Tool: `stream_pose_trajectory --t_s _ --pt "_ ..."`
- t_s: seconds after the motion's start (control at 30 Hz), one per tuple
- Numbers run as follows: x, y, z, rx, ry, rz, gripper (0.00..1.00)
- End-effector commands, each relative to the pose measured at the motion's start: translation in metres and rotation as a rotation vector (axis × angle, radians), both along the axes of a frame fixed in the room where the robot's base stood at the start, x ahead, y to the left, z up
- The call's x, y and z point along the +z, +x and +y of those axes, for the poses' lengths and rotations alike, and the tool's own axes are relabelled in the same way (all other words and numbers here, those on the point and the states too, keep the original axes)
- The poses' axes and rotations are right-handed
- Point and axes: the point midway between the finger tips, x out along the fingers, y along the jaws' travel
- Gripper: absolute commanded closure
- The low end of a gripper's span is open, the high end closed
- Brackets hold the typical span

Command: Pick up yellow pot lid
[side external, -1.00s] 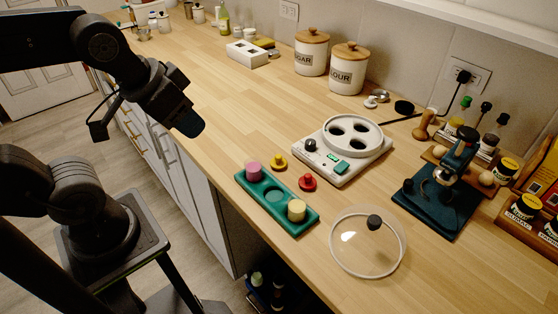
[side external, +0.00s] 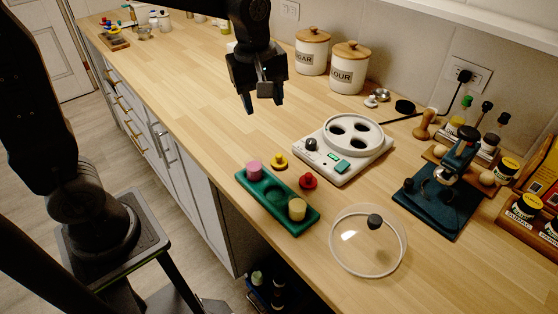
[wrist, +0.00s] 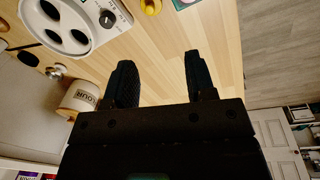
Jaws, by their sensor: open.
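The yellow pot lid (side external: 279,161), small and round with a knob on top, lies on the wooden counter beside the green tray (side external: 308,224) and next to a similar red lid (side external: 307,181). In the wrist view the yellow lid (wrist: 150,6) is cut off by the top edge. My gripper (side external: 264,104) hangs above the counter, behind and a little left of the lid in the side view, well apart from it. Its fingers are open and empty, and they also show in the wrist view (wrist: 160,65).
A white device with a round holed top (side external: 330,160) stands right of the lids. The tray holds a pink and a pale yellow cylinder. A clear glass lid (side external: 340,262) lies in front. Canisters (side external: 350,75) stand behind. The counter below my gripper is clear.

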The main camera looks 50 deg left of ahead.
Motion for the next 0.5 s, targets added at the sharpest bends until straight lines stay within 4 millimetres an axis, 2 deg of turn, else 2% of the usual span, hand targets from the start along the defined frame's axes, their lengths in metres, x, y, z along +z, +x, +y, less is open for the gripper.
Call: stream_pose_trajectory --t_s 0.03,0.1,0.2,0.37,0.5 --pt "-0.010 0.013 -0.002 0.089 -0.007 0.035 0.50" --pt "-0.020 0.025 -0.003 0.197 -0.013 0.068 0.50" --pt "-0.030 0.037 -0.005 0.304 -0.016 0.098 0.50" --pt "-0.042 0.042 -0.006 0.368 -0.015 0.114 0.50" --pt "-0.066 0.041 -0.005 0.369 -0.015 0.117 0.50"
